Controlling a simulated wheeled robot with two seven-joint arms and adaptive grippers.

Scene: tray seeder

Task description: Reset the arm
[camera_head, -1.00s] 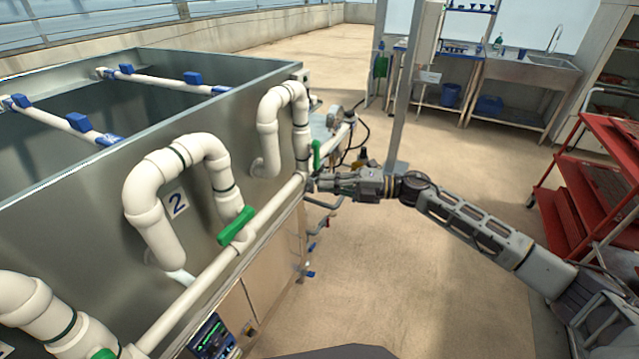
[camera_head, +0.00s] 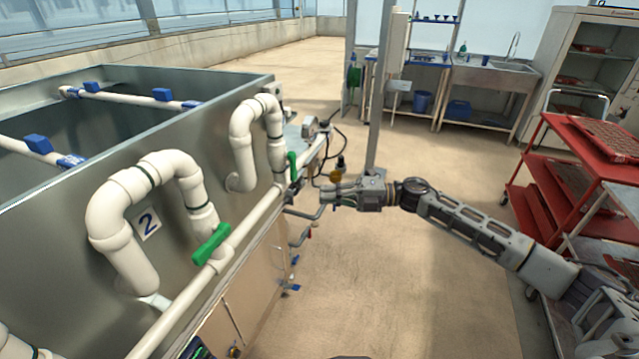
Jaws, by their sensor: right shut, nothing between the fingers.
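My right arm comes in from the lower right and reaches left across the open floor. My right gripper (camera_head: 326,196) is shut and empty at its end. It points left toward the steel tank (camera_head: 85,155), just right of the white pipe along its side and apart from the near green valve handle (camera_head: 211,243). A farther green handle (camera_head: 292,167) stands upright on the pipe, a little left of and above the gripper. My left gripper is out of view.
White pipe loops (camera_head: 125,195) rise along the tank's side. A red cart (camera_head: 567,185) with trays stands at the right, close to my right arm. A grey post (camera_head: 377,100) stands behind the gripper. A sink bench (camera_head: 490,90) is at the back. The floor in front is clear.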

